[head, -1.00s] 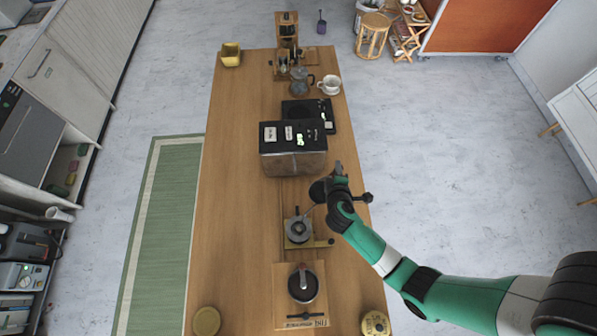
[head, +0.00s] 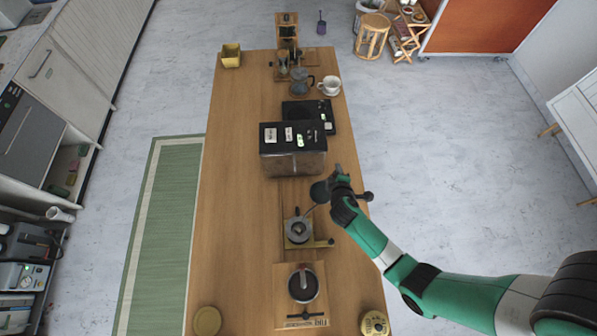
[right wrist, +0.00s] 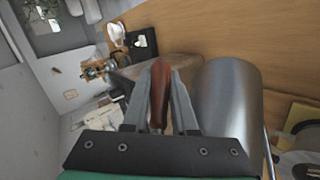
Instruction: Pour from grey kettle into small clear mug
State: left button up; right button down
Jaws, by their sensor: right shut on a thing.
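The grey kettle (head: 319,192) is held over the right side of the table, in front of the black machine. Its thin spout points down-left toward a small stand. In the right wrist view its metal body (right wrist: 230,105) fills the right of the picture. My right gripper (head: 337,180) is shut on the kettle's brown handle (right wrist: 158,90); the fingers (right wrist: 160,100) lie on both sides of it. Below the spout is the stand with a round grey top (head: 298,230). I cannot clearly make out the small clear mug. My left gripper is not in view.
A black boxy machine (head: 293,160) stands mid-table, with a flat black scale (head: 320,115) behind it. A glass carafe (head: 301,80) and white cup (head: 329,86) stand farther back. A dark round pot (head: 303,285) is at the front.

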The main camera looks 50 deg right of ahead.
jog(key=shift+r, duration=0.15)
dwell(0.3)
jog(key=shift+a+r, duration=0.15)
jog(key=shift+r, duration=0.2)
jog(key=shift+a+r+h, duration=0.15)
jog(key=shift+r+h, duration=0.15)
jog(key=shift+r, duration=0.1)
jog(key=shift+r, duration=0.1)
dwell(0.4)
jog(key=shift+a+r+h, duration=0.15)
jog(key=shift+r+h, duration=0.15)
jog(key=shift+r, duration=0.05)
